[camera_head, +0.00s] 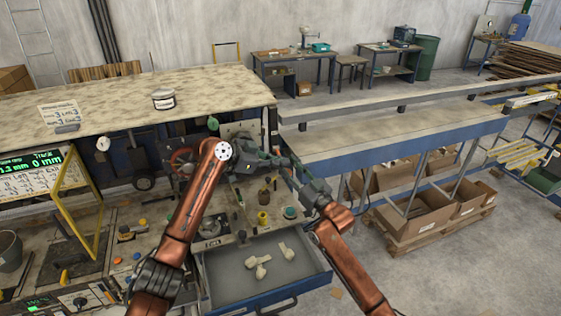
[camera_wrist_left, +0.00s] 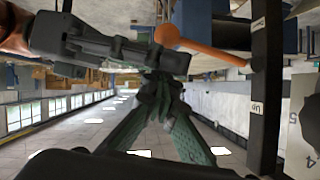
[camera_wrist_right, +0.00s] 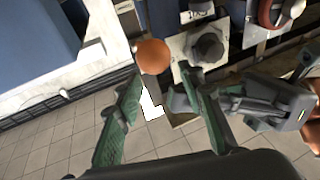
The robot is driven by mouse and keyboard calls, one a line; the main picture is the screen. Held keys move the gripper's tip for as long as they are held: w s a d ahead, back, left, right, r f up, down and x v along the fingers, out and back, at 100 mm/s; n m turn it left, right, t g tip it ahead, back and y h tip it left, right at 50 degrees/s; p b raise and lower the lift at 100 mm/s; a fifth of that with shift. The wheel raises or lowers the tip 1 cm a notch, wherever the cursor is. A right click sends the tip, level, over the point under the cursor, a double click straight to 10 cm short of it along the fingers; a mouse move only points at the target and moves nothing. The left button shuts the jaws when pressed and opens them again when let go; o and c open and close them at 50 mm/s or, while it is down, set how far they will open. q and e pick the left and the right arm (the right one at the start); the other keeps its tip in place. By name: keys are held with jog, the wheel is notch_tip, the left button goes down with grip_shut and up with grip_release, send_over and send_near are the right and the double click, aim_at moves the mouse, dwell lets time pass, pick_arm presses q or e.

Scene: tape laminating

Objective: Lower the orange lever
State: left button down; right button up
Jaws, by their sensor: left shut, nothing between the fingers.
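The orange lever shows in the left wrist view as a round orange knob (camera_wrist_left: 167,36) on an orange shaft that runs right to a dark post. In the right wrist view its knob (camera_wrist_right: 152,56) is just beyond my right gripper (camera_wrist_right: 165,100), whose fingers are spread and empty. My left gripper (camera_wrist_left: 160,82) is shut with nothing between its fingers, and the knob appears above its tips in that view. In the head view my left gripper (camera_head: 280,161) and right gripper (camera_head: 302,182) are close together at the machine's right end; the lever cannot be made out there.
An open drawer (camera_head: 225,273) with several pale pieces lies below my arms. The workbench top (camera_head: 130,100) carries a round tin (camera_head: 163,99). A blue-sided conveyor table (camera_head: 400,140) stands right, with cardboard boxes (camera_head: 420,213) beneath. A yellow-framed panel (camera_head: 75,225) stands left.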

jog(key=shift+s+a+r, duration=0.15)
jog(key=shift+s+r, duration=0.05)
jog(key=shift+r, duration=0.05)
jog(key=shift+f, duration=0.1)
